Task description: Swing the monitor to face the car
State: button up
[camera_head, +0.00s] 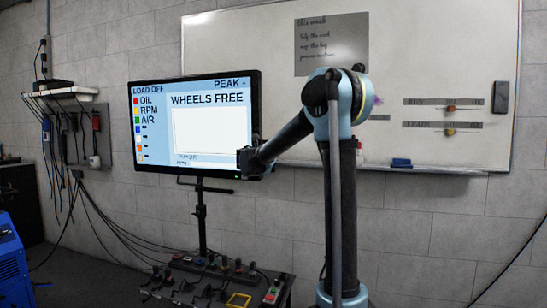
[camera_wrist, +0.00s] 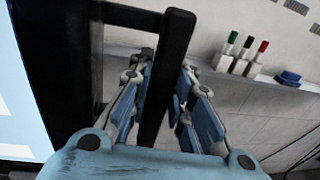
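The monitor (camera_head: 195,125) hangs on a black stand (camera_head: 201,220) in the camera_head view, its lit screen reading "LOAD OFF" and "WHEELS FREE". The screen is turned toward the camera. My gripper (camera_head: 250,162) is at the monitor's lower right edge. In the wrist view my gripper (camera_wrist: 166,75) has its two blue-padded fingers on either side of a black upright handle bar (camera_wrist: 176,45) beside the monitor's bright screen (camera_wrist: 20,100). The pads appear to press on the bar from both sides. The car is not in view.
A whiteboard (camera_head: 430,60) on the wall stands behind my arm. A console with knobs and buttons (camera_head: 215,268) stands below the monitor. Cables (camera_head: 70,200) hang at the left, and a blue machine (camera_head: 10,265) stands at the left edge. Markers (camera_wrist: 240,55) and a blue eraser (camera_wrist: 288,78) are on the whiteboard ledge.

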jog(key=o, duration=0.4)
jog(key=shift+o, duration=0.2)
jog(key=v, duration=1.2)
jog(key=shift+w+a, duration=0.1)
jog(key=s+d+f+m+g+y, duration=0.1)
jog(key=s+d+f+m+g, duration=0.8)
jog(key=s+d+f+m, duration=0.9)
jog(key=s+a+f+m+g+y, duration=0.1)
jog(key=s+f+m+y, duration=0.3)
jog(key=s+f, duration=0.5)
jog(key=s+a+f+m+g+y, duration=0.1)
jog(key=s+f+m+g+y, duration=0.2)
jog(key=s+f+m, duration=0.5)
jog(key=s+f, duration=0.1)
jog(key=s, duration=0.7)
jog(key=shift+s+f+g+y, duration=0.2)
jog(key=shift+s+g+y, duration=0.1)
jog(key=shift+s+y, duration=0.1)
